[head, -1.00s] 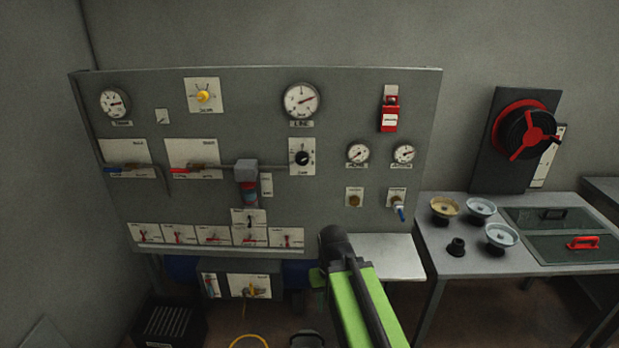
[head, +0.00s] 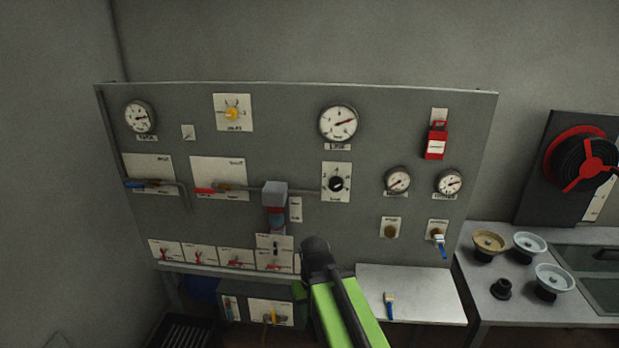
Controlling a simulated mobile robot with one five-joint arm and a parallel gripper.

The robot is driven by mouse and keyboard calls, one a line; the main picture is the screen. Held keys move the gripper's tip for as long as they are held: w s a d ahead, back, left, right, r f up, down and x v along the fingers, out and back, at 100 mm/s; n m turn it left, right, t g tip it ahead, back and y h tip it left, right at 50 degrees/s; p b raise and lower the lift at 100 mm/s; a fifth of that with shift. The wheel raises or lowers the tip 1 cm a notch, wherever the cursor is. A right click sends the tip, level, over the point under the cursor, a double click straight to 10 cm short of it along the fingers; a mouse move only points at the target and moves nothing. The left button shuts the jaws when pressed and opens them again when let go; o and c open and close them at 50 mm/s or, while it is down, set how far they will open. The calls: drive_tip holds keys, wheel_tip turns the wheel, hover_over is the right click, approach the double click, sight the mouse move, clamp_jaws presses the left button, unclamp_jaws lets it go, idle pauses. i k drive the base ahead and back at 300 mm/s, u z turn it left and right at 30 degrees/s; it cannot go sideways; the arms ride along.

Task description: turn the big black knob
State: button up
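A black round knob (head: 336,184) sits on a white plate with markings, right of centre on the grey upright panel (head: 390,120). It is below the large gauge, and nothing covers it. My green arm with a black joint at its upper end reaches up from the bottom centre, in front of the panel's lower edge. The arm is apart from the knob in the picture, below it. I cannot see gripper fingers.
The panel carries gauges, a yellow knob (head: 232,114), a red switch box (head: 436,140) and several red levers along the bottom. A table (head: 485,315) at right holds bowls and a black piece (head: 502,288).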

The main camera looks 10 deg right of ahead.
sight(335, 183)
drive_tip(key=u, duration=0.55)
drive_tip(key=i, duration=0.9)
drive_tip(key=u, duration=0.6)
